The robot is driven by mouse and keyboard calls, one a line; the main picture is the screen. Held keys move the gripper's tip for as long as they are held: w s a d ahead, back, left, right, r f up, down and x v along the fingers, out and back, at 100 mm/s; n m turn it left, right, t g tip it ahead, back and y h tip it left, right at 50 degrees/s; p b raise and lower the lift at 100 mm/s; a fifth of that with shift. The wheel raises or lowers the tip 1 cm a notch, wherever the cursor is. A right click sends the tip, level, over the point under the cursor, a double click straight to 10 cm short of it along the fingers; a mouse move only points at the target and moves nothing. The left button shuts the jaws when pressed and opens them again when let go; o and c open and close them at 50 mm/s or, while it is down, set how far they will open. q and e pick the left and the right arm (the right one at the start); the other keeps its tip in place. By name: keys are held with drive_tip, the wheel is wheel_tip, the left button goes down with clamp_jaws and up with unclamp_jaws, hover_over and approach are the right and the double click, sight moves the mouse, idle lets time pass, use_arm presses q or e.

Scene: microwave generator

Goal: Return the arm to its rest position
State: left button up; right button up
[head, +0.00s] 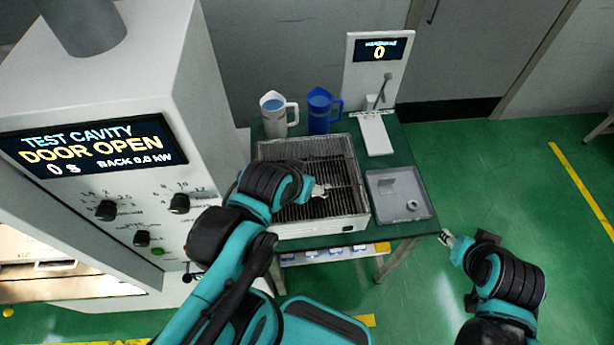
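My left gripper (319,190) is over the metal grill-topped box (340,160) on the green table, with the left arm reaching in from the lower left. Its fingers are small and partly blurred against the rack, so I cannot tell whether they are open or shut. My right gripper (447,238) is off the right front corner of the table, over the green floor. It is too small to tell its finger state. No object shows clearly in either gripper.
The microwave cabinet (165,120) reads "DOOR OPEN" at left. A white jug (275,118) and blue jug (319,115) stand behind the rack. A grey tray (400,207) and white display stand (372,75) are on the table's right. Floor at right is clear.

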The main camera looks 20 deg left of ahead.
use_arm(q)
wheel_tip(320, 180, down, 13)
drive_tip(key=b, duration=1.3)
drive_tip(key=shift+f, duration=0.2)
drive_tip(key=shift+r, duration=0.25)
idle(0.4)
